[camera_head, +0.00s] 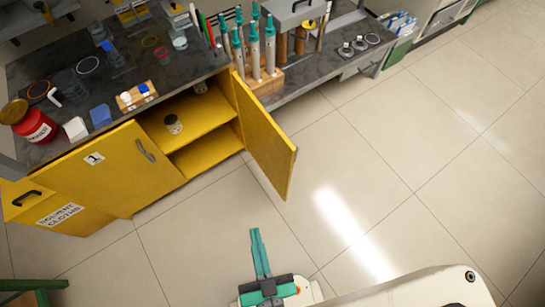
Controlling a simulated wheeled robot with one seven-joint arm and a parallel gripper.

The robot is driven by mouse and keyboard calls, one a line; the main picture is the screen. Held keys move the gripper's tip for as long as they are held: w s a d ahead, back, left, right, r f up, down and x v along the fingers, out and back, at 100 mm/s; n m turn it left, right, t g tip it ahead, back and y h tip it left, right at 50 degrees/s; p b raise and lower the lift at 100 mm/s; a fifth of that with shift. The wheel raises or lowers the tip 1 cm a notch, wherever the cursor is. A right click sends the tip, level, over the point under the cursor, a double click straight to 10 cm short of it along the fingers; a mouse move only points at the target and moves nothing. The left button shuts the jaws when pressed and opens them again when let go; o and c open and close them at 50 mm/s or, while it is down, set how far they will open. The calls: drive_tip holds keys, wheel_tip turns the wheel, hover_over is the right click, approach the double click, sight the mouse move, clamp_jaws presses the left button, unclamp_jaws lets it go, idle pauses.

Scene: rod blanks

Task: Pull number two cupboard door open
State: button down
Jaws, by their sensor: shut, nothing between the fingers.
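A yellow cupboard stands under the dark worktop (45,80). Its left door (115,165) carries a label "1", has a dark handle (146,150) and looks closed. A second yellow door (264,140) stands wide open at the right of the cupboard, swung out over the floor. No number shows on the side of it that I see, and its handle is hidden. The open compartment (210,140) shows a shelf with a small jar (173,124) on it. My gripper (255,231) is shut and empty, over the floor in front of the open door and apart from it.
A drawer front labelled "SOLVENT CLOTHS" (60,214) is at lower left. A wooden rack (263,83) of teal-topped rods stands on the bench behind the open door. A green frame (30,290) is at bottom left. The tiled floor (400,150) to the right is clear.

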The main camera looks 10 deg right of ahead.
drive_tip(key=w+m+t+h, duration=0.2)
drive_tip(key=w+m+t, duration=0.3)
drive_tip(key=m, duration=0.4)
drive_tip(key=n+g+h, duration=1.5)
drive_tip(key=n, duration=1.8)
approach(290, 153)
drive_tip(key=x, duration=0.6)
drive_tip(key=shift+w+d, duration=0.1)
drive_tip(key=shift+d, duration=0.1)
